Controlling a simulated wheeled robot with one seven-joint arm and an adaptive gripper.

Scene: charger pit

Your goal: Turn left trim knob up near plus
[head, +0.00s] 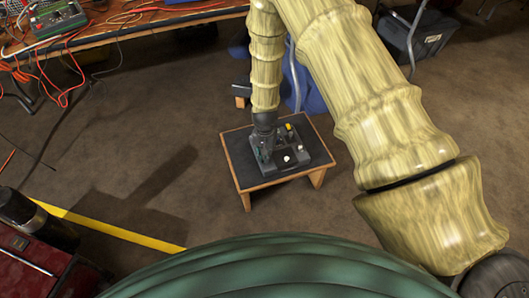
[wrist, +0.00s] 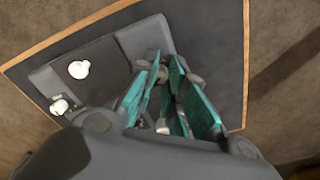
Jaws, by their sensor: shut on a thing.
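A grey control box (head: 283,168) sits on a small low table. In the wrist view its grey panel (wrist: 45,78) has a darker plate with a white knob (wrist: 78,69). A second white knob (wrist: 60,106) is at the panel's edge. My gripper (head: 265,152) reaches down onto the left side of the box. In the wrist view its teal-padded fingers (wrist: 165,80) are shut around a small grey knob, which I take as the left trim knob. The fingers mostly hide it, so its pointer and the plus mark cannot be read.
The low table (head: 238,165) has a dark top and wooden rim. A workbench (head: 120,30) with orange cables stands at the upper left. A red cabinet (head: 30,262) is at the lower left. A dark bin (head: 415,38) is at the upper right. Brown floor around the table is clear.

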